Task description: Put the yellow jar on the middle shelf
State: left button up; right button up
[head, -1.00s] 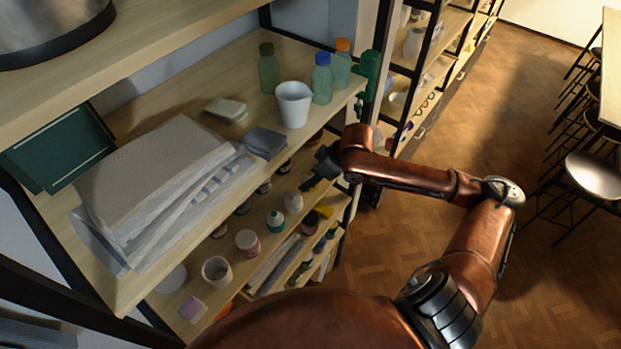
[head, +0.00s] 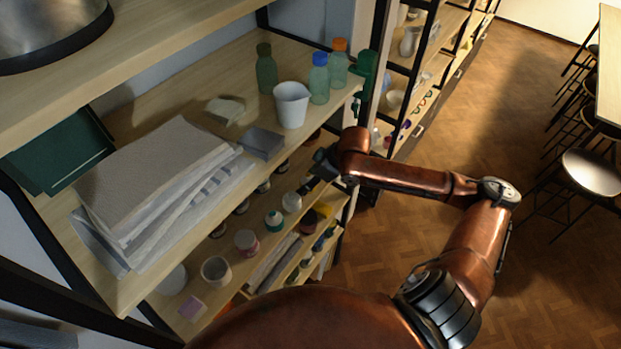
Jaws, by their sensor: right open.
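My right gripper (head: 307,187) is open at the right end of the shelving, just below the edge of a large shelf board. It points down and left over the small jars on the lower shelf, with nothing seen between its fingers. A small yellow thing (head: 323,209) shows just below and right of the fingers, apart from them in the picture. It is partly hidden and too small for me to tell whether it is the yellow jar. My left gripper is not in view.
The large shelf (head: 200,87) holds a stack of paper (head: 155,180), a white cup (head: 291,104), a blue-capped bottle (head: 319,78) and other bottles. Several small jars, including a pink one (head: 247,242), crowd the lower shelf. Open floor (head: 420,260) lies right.

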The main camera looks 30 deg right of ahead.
jog(key=b+v, duration=0.1)
jog(key=v, duration=1.1)
jog(key=shift+r, duration=0.1)
